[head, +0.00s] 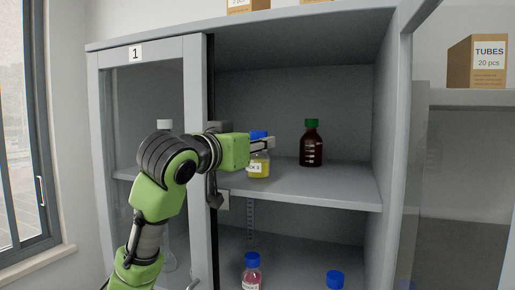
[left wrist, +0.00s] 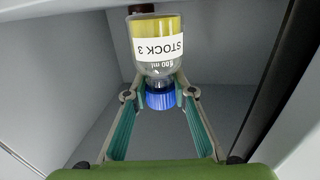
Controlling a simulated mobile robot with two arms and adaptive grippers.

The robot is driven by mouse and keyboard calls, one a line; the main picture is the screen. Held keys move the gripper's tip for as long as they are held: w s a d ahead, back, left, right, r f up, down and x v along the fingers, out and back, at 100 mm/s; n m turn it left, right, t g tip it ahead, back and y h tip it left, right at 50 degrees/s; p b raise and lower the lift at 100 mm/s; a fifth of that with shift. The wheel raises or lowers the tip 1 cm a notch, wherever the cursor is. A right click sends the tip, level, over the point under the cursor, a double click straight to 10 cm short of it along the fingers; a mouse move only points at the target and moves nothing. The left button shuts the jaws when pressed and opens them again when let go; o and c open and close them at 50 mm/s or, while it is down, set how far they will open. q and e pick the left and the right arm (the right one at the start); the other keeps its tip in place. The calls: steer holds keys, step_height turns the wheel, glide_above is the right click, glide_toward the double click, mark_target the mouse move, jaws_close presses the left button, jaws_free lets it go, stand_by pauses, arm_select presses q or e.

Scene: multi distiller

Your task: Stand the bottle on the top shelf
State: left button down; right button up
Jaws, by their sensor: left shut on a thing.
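The bottle (head: 259,168) is clear with yellow contents, a white label and a blue cap. It is upright over the left part of the top shelf (head: 310,187); I cannot tell whether its base touches the shelf. My left gripper (head: 262,143) reaches in from the left and is shut on the bottle at its neck, just below the cap. In the left wrist view the bottle (left wrist: 156,48) appears upside down, its label reads STOCK 3, and the gripper's fingertips (left wrist: 160,84) close around the neck. My right gripper is not in view.
A brown bottle with a green cap (head: 311,146) stands on the same shelf to the right. Blue-capped bottles (head: 251,272) are on the lower level. A glass door marked 1 (head: 137,54) is at left. A TUBES box (head: 478,62) stands at right. Shelf between the bottles is clear.

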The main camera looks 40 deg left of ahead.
arm_select(q)
steer(key=shift+s+f, duration=0.1)
steer(key=shift+f, duration=0.45)
steer(key=shift+f, duration=0.15)
steer(key=c, duration=1.7)
jaws_free()
